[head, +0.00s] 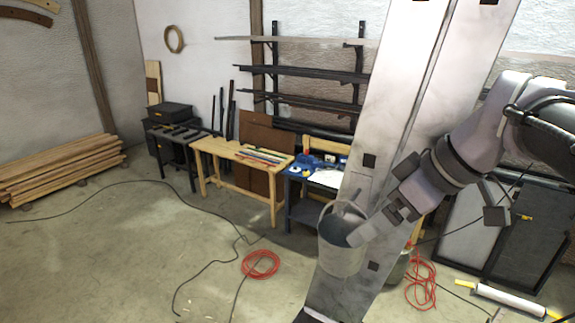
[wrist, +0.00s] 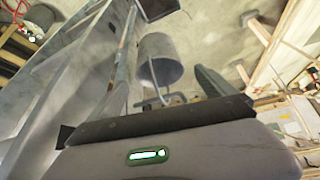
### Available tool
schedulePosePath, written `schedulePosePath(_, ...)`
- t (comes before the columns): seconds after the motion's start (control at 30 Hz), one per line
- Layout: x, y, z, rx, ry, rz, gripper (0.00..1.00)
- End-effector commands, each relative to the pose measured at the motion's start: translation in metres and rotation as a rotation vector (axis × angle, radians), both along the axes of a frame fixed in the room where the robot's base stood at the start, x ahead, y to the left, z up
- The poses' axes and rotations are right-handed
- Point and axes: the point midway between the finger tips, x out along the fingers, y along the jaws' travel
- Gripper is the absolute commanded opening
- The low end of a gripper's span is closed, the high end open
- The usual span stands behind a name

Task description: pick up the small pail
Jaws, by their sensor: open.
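The small grey pail (head: 340,258) shows in the head view, in front of my pale column, with its mouth up. In the wrist view the pail (wrist: 160,62) shows beyond my fingers, with its thin wire handle (wrist: 155,92) on the near side. My gripper (head: 352,224) is open at the pail's rim in the head view, and its fingers hide part of the mouth. In the wrist view my gripper (wrist: 170,82) has one finger on each side of the handle area. I cannot tell whether either finger touches the pail or handle.
A wooden workbench (head: 240,156) and a blue table (head: 305,213) stand behind. A red coil (head: 260,264) and a dark cable lie on the floor. Stacked planks (head: 60,168) lie at left. Another container (head: 396,270) shows partly behind my column. The left floor is mostly clear.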

Motion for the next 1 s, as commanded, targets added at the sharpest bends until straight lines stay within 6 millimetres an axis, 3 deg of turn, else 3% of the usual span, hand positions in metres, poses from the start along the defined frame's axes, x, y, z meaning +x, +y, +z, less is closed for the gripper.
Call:
schedulePosePath(0.43,0.032,0.030,-0.067,0.001,0.004,0.001,0.95)
schedulePosePath(0.73,0.037,0.034,-0.077,0.000,0.000,-0.001,0.95)
schedulePosePath(1.0,0.037,0.034,-0.077,0.000,0.000,-0.001,0.44)
